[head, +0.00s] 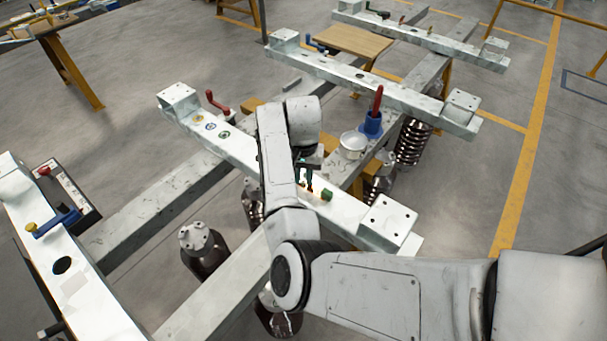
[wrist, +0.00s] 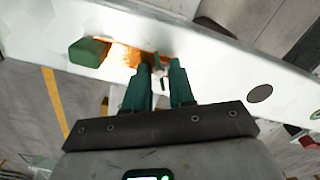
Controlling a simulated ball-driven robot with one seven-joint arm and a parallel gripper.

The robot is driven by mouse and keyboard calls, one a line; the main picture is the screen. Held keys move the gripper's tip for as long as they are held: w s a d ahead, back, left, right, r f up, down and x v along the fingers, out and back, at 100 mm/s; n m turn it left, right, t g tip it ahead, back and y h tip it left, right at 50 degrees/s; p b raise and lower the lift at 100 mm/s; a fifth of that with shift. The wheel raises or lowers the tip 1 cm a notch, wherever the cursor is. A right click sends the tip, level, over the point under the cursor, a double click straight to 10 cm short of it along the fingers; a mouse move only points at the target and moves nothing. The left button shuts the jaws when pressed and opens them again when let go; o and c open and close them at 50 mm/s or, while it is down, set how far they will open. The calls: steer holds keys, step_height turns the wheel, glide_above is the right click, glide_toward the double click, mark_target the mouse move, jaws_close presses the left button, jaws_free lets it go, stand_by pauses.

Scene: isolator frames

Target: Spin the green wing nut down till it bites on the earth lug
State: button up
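My gripper (wrist: 162,68) points at the pale beam, its two dark green fingers parted with a gap between them. It also shows in the head view (head: 304,180), low over the beam's near part. A small, thin greenish piece, apparently the wing nut on its stud (wrist: 157,63), stands between the fingertips. The fingers hide part of it, and I cannot make out its wings or its height. A bright copper-coloured patch, apparently the earth lug (wrist: 131,54), lies on the beam beside the left fingertip. It also shows in the head view (head: 313,189).
A green block (wrist: 90,52) sits on the beam left of the copper patch. In the head view, a white round dish (head: 353,142) and a blue holder with a red handle (head: 371,124) stand behind the gripper. A white end block (head: 388,221) stands at the beam's right end.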

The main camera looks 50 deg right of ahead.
jaws_close()
steer(key=shift+m+p, duration=0.3)
steer(key=m+p, duration=0.1)
steer(key=m, duration=0.1)
steer(key=shift+r+m, duration=0.15)
steer(key=shift+m, duration=0.15)
steer(key=shift+m+p, duration=0.8)
steer(key=shift+m, duration=0.7)
steer(key=shift+o, duration=2.2)
jaws_free()
